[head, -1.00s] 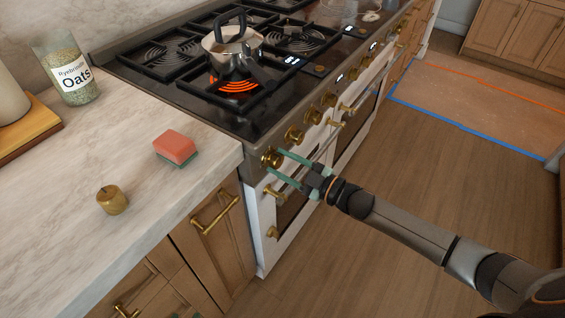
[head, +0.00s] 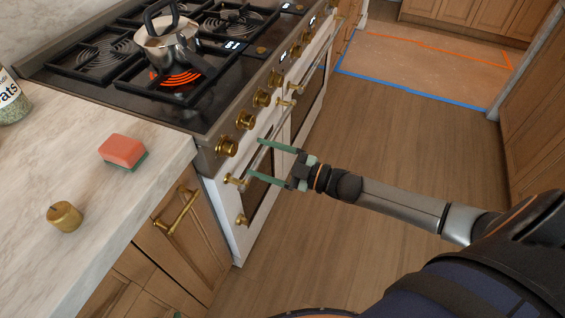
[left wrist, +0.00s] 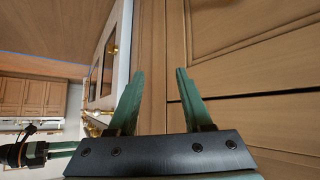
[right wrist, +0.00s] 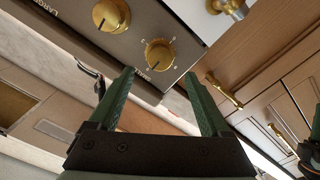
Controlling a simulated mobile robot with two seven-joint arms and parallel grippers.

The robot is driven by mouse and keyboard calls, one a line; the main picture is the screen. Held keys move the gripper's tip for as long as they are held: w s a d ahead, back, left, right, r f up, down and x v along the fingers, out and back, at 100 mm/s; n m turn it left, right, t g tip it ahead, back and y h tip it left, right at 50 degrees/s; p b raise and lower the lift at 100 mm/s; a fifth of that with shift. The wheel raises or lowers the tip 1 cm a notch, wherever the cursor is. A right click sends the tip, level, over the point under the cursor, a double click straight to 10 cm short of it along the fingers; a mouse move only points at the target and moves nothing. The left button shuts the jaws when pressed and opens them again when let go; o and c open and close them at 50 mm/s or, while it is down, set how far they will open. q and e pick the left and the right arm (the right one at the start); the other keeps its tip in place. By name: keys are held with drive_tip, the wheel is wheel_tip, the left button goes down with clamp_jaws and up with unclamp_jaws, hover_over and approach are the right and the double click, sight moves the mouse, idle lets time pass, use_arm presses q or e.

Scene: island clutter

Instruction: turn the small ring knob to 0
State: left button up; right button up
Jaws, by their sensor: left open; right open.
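Brass knobs line the stove's front panel. My left gripper (left wrist: 158,75) is open and empty, before a wooden cabinet front.
A steel kettle (head: 166,45) stands over a glowing red burner on the stove. A red sponge (head: 122,150) and a loose brass dial (head: 64,216) lie on the counter (head: 110,195). Oven and cabinet handles (head: 178,210) stick out. Floor (head: 390,135) right of the stove is clear.

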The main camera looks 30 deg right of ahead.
drive_tip(key=shift+v, duration=2.8)
drive_tip(key=s+a+f+m+g+h+p, duration=0.2)
drive_tip(key=s+a+f+m+h+p, duration=0.1)
drive_tip(key=s+m, duration=0.3)
drive_tip(key=s+a+f+m+g+h+p, duration=0.3)
drive_tip(key=s+f+m+h+p, duration=0.2)
drive_tip(key=s, duration=0.4)
drive_tip(key=shift+s+a+f+m+h+p, duration=0.25)
drive_tip(key=shift+a+f+m+h+p, duration=0.15)
drive_tip(key=shift+m, duration=0.4)
